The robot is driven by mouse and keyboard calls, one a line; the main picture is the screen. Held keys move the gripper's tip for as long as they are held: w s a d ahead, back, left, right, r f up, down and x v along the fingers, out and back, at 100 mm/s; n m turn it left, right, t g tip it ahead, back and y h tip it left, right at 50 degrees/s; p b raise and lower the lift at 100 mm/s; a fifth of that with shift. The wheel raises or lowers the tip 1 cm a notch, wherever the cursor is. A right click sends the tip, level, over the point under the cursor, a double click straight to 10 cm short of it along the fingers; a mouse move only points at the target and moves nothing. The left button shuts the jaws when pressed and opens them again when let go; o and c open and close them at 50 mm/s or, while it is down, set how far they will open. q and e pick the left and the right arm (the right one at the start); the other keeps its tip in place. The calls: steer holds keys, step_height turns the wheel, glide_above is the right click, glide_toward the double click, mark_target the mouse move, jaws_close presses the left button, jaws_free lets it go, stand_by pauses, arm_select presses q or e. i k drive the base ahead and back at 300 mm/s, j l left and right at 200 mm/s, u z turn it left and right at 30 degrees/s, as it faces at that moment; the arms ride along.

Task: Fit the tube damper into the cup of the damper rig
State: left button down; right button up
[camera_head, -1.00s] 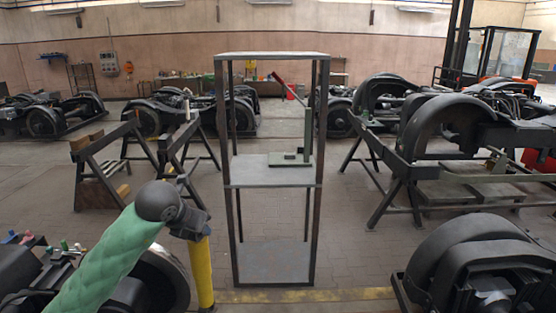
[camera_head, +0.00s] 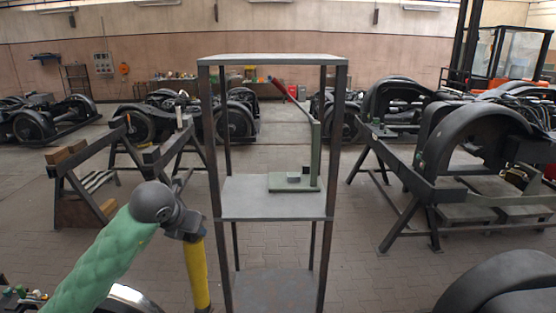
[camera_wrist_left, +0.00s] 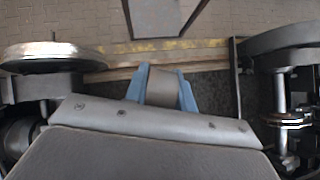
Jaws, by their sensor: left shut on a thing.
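My left gripper (camera_head: 190,236) hangs at the lower left of the head view, shut on the yellow tube damper (camera_head: 198,275). The damper points down, slightly tilted, and its lower end is near the bottom of the picture. In the left wrist view, the blue fingers (camera_wrist_left: 160,88) stand either side of the damper's greyish part (camera_wrist_left: 163,84). The damper rig (camera_head: 316,155) stands on the rack's middle shelf, right of and beyond the gripper. It has a green base, an upright post and a red-handled lever. A small grey block on its base may be the cup; its opening cannot be made out.
The open rack (camera_head: 232,203) has dark posts, a top shelf above the rig and a low shelf beneath. Trestles (camera_head: 84,190) stand left of it. A bogie on a stand (camera_head: 450,165) is at right, with dark bogie parts (camera_head: 510,285) near the lower right. Floor between is clear.

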mark_target(293, 180)
steer(key=i+l+u, duration=0.15)
steer(key=i, duration=0.95)
steer(key=i+u, duration=0.3)
steer(key=i, duration=0.2)
steer(key=i+l+u, duration=0.2)
steer(key=i+u, duration=0.15)
steer(key=i, duration=0.2)
steer(key=i+j+z, duration=0.25)
steer(key=i, duration=0.25)
steer(key=i+j+z, duration=0.1)
steer(key=z, duration=0.2)
steer(key=i+j+z, duration=0.1)
steer(key=z, duration=0.2)
